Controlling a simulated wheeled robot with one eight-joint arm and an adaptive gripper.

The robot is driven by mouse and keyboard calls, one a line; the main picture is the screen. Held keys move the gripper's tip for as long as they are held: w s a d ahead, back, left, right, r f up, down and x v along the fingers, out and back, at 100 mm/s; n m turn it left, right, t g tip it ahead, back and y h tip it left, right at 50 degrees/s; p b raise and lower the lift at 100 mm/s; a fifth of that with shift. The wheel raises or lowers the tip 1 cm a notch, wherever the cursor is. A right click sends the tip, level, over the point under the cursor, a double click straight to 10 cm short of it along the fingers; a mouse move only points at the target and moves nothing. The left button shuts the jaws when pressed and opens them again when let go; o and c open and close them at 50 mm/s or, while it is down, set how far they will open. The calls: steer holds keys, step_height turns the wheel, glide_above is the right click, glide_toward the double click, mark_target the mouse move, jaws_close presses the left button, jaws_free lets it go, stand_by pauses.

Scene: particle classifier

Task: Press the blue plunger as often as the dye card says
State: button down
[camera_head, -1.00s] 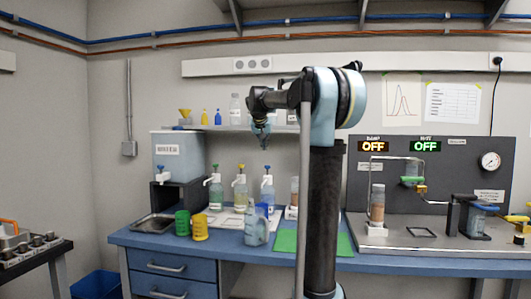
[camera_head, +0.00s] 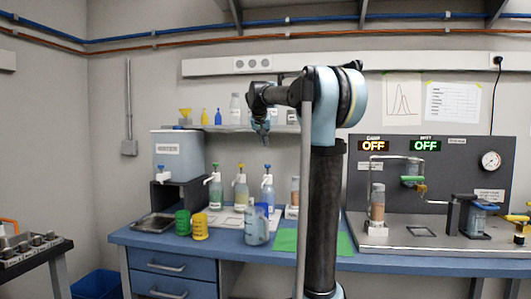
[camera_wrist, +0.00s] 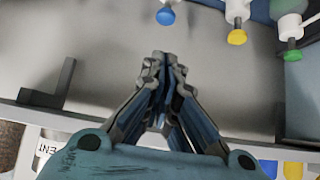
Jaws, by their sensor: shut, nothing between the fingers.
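In the head view, the pump bottle with the blue plunger (camera_head: 267,168) stands upright on the bench, rightmost of three pump bottles. The blue plunger also shows at the top of the wrist view (camera_wrist: 165,16). My gripper (camera_head: 262,138) is above the blue plunger in the head view, with a visible gap between them. In the wrist view my gripper (camera_wrist: 163,58) is shut and empty, its fingertips apart from the plunger in the picture. I cannot make out a readable dye card; a pale sheet (camera_head: 233,217) lies by the bottles, its print too small.
The yellow plunger (camera_wrist: 237,37) and green plunger (camera_wrist: 291,55) are close beside the blue one. A shelf (camera_head: 225,128) with small bottles runs behind my gripper. A clear jug (camera_head: 256,228) and green and yellow cups (camera_head: 200,227) stand in front of the pump bottles.

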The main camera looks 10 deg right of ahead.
steer(key=shift+s+r, duration=0.1)
steer(key=shift+r, duration=0.75)
glide_above(268, 166)
steer(key=f, duration=0.6)
steer(key=shift+a+f, duration=0.25)
steer(key=shift+f, duration=0.05)
steer(key=f, duration=0.3)
steer(key=shift+w+d, duration=0.1)
steer(key=shift+w, duration=0.25)
steer(key=shift+f, duration=0.75)
